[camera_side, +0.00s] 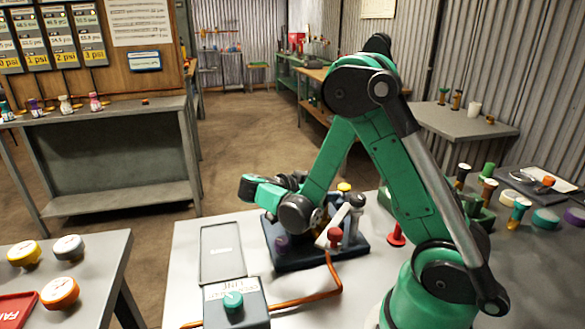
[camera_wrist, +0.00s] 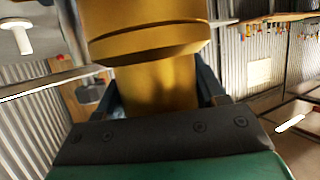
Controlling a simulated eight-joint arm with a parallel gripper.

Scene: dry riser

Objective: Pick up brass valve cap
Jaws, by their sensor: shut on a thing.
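The brass valve cap (camera_wrist: 150,40) fills the upper middle of the wrist view, with a wide rim above a narrower round neck. My gripper (camera_wrist: 158,90) is shut on the neck, with a dark finger on each side. In the side view my wrist is low over a dark base block (camera_side: 283,262) on the grey table (camera_side: 190,245). There the cap and fingertips are mostly hidden among the fittings, so I cannot tell whether the cap touches the block.
A red knob (camera_side: 335,236) and a yellow-topped fitting (camera_side: 344,187) are close to my wrist. A copper pipe (camera_side: 310,297) runs to a grey box with a teal knob (camera_side: 233,301). A flat grey tray (camera_side: 221,252) lies left. Several coloured caps crowd the right side.

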